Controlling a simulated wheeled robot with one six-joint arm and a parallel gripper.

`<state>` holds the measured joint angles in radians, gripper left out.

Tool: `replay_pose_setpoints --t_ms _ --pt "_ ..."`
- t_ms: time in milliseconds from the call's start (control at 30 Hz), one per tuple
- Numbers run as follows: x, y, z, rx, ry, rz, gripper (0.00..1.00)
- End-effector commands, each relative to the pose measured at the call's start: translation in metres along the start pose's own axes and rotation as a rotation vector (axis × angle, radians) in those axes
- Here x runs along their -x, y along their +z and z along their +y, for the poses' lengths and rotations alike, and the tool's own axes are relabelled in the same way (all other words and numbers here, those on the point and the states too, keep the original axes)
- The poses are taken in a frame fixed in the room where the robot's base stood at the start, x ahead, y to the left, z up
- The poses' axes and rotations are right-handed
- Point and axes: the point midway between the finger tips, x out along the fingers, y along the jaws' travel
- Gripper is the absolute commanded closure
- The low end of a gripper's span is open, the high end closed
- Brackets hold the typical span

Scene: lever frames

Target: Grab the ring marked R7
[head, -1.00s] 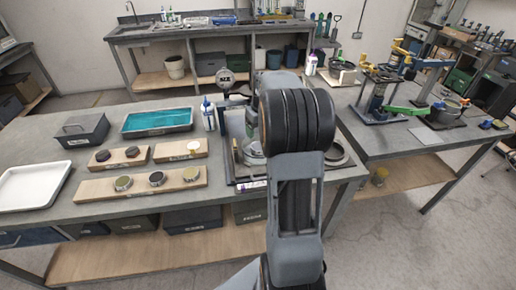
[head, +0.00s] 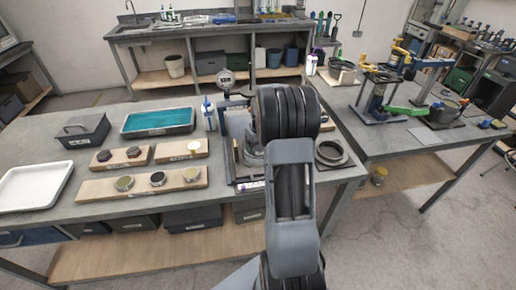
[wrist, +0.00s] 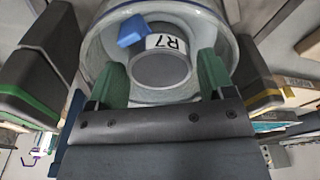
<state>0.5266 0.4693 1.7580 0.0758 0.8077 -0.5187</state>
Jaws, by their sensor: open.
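In the wrist view, a grey round ring piece (wrist: 190,42) faces the camera. A white label reading R7 sits on it above a flat grey round centre. A blue pointed piece lies at the label's left, over part of the ring. My gripper (wrist: 160,72) is open, with one green finger on each side of the grey centre. The frame does not settle whether the fingers touch the ring. In the head view, my arm hides the gripper, and I cannot read R7 there.
In the head view, a grey ring (head: 332,153) lies at the bench's right end. A dial gauge (head: 226,78) and a bottle (head: 208,113) stand left of my arm. Wooden blocks with discs (head: 141,185), a teal-lined tray (head: 158,122) and a white tray (head: 34,185) lie further left.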

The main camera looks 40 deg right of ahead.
Motion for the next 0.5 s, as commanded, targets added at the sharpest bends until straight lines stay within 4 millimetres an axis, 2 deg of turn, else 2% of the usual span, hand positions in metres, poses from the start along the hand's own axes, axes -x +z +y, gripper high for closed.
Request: replay_pose_setpoints --t_ms 133,500 --pt "0.0001 0.0001 0.0001 0.0 0.0 0.0 0.27" --pt "0.0005 0.0001 0.0001 0.0 0.0 0.0 0.62"
